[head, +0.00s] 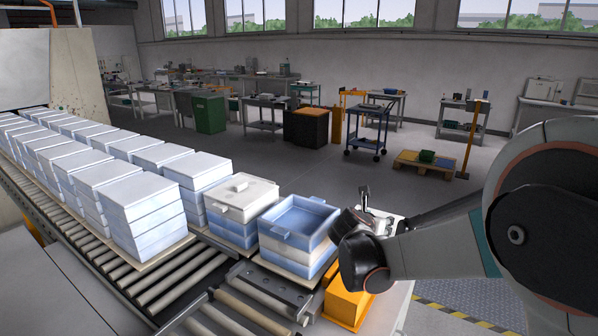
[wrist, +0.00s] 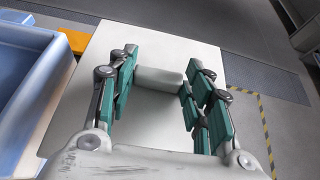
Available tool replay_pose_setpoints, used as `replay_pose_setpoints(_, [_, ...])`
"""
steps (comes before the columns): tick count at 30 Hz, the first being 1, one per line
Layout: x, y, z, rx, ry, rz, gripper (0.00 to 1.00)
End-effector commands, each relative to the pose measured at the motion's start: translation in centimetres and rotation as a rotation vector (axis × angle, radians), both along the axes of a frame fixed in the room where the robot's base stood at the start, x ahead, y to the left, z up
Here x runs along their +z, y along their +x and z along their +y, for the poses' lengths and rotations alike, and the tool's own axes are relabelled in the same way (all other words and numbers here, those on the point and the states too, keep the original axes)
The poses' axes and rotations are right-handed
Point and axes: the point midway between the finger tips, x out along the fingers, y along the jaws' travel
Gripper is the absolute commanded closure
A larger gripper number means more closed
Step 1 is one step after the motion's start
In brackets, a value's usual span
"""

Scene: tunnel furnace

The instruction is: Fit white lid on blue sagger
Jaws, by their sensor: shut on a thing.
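The blue sagger (head: 290,237) is an open square box on top of a short stack at the conveyor's near right end. Its inside looks empty. In the wrist view, part of a blue sagger (wrist: 22,75) shows at the left edge. My gripper (head: 362,212) is just right of the stack. In the wrist view, my gripper (wrist: 160,90) is closed around the white bar handle of the white lid (wrist: 158,80). A flat white surface spreads below the handle. I cannot tell whether the lid is lifted clear of its support.
A stack with a white lid and knob (head: 241,193) stands just left of the open sagger. Several rows of stacked saggers (head: 145,215) fill the roller conveyor (head: 165,285) further left. An orange bin (head: 347,304) is below my gripper. Carts and workbenches stand far back.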

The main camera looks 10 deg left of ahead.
Motion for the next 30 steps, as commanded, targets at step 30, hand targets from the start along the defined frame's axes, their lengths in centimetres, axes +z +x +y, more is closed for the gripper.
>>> replay_pose_setpoints(30, [7.0, 5.1, 24.4, -0.032, 0.006, 0.008, 0.95])
